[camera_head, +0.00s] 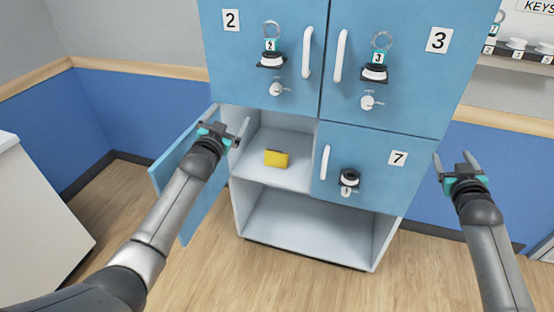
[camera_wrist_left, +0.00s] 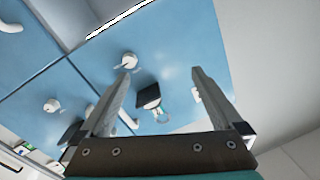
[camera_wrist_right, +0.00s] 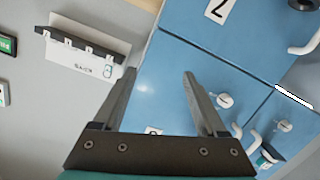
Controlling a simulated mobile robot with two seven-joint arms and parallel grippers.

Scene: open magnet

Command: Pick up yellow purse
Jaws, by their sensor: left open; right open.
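The yellow purse (camera_head: 276,158) lies on the floor of an open compartment (camera_head: 255,175) in the blue locker, seen in the head view. The compartment's blue door (camera_head: 180,180) stands swung out to the left. My left gripper (camera_head: 226,125) is open and empty at the upper left of that compartment, near the door, apart from the purse. The left wrist view shows its fingers (camera_wrist_left: 160,80) apart, facing blue doors. My right gripper (camera_head: 457,158) is open and empty to the right of the locker. The right wrist view shows its fingers (camera_wrist_right: 158,78) apart. The purse is in neither wrist view.
Shut doors 2 (camera_head: 231,50), 3 (camera_head: 420,60) and 7 (camera_head: 385,175) have white handles, locks and round holders. An empty open shelf (camera_head: 310,225) lies below. A key rack (camera_head: 515,50) hangs at upper right. A white counter (camera_head: 35,215) stands at left. Wood floor is clear in front.

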